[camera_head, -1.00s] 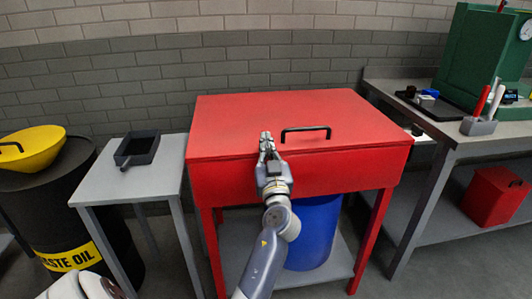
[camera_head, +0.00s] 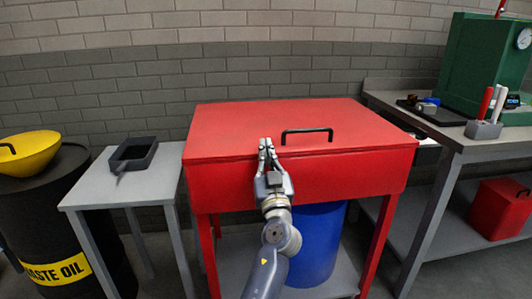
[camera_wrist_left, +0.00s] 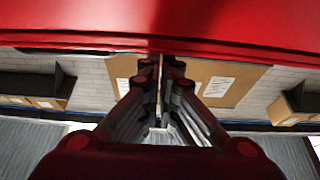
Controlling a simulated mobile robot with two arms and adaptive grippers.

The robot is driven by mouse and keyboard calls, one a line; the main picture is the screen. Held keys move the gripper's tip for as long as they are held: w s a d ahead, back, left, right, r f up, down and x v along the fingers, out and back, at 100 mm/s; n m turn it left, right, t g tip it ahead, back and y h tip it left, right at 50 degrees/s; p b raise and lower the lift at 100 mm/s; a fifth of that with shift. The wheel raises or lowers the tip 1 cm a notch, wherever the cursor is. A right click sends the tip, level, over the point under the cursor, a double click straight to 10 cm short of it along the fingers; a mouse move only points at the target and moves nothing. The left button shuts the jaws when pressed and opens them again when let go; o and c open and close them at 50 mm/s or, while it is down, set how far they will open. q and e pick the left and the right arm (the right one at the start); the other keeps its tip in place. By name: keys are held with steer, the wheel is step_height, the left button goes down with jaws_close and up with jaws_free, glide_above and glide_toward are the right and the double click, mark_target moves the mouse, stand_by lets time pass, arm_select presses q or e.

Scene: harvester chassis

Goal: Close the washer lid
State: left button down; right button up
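The red washer (camera_head: 340,175) stands in the middle on red legs. Its red lid (camera_head: 240,125) lies flat over the basin, with no clear gap along the front edge. A black handle (camera_head: 307,133) is near the lid's front. My left gripper (camera_head: 266,145) is at the lid's front edge, left of the handle, with its fingertips over the edge. The fingers look close together with nothing held. In the left wrist view the fingers (camera_wrist_left: 159,66) nearly meet below the red edge (camera_wrist_left: 160,45). Whether they touch the lid is unclear. My right gripper is not in view.
A blue drum (camera_head: 315,240) stands under the washer. A grey table (camera_head: 125,190) with a black tray (camera_head: 133,155) is at left, beside a waste oil drum (camera_head: 60,185) with a yellow funnel (camera_head: 30,155). A workbench (camera_head: 450,130) with a green press (camera_head: 480,70) is at right.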

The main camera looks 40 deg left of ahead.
arm_select(q)
steer(key=shift+a+f, duration=0.1)
steer(key=shift+f, duration=0.75)
steer(key=r+v, duration=0.1)
steer(key=v, duration=1)
steer(key=shift+s+d, duration=0.35)
steer(key=shift+d, duration=0.15)
